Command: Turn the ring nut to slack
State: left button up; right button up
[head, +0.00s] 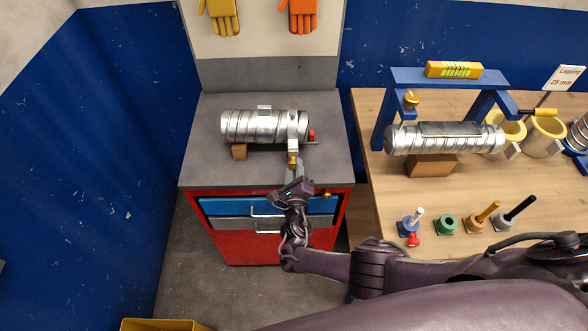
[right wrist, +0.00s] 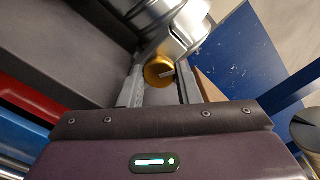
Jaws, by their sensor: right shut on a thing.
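The ring nut is a small brass knob (head: 293,160) on the clamp band near the right end of a silver spiral duct (head: 252,126), which lies on the grey cabinet top. My right gripper (head: 294,166) reaches it from the front and is shut on it. In the right wrist view the round brass nut (right wrist: 157,71), with a pale mark on its face, sits between the two fingers (right wrist: 160,80). The fingers partly hide its sides. My left gripper is not in view.
The grey cabinet top (head: 205,168) has free room left of the duct; a red part (head: 312,135) sits at its right end. A wooden bench (head: 385,195) at right holds a second duct (head: 445,139) under a blue frame (head: 450,78) and several small tools.

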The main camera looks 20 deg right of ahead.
jog(key=shift+f+n, duration=0.1)
jog(key=shift+n, duration=1.1)
jog(key=shift+s, duration=0.1)
jog(key=o, duration=1)
jog(key=shift+d, duration=0.15)
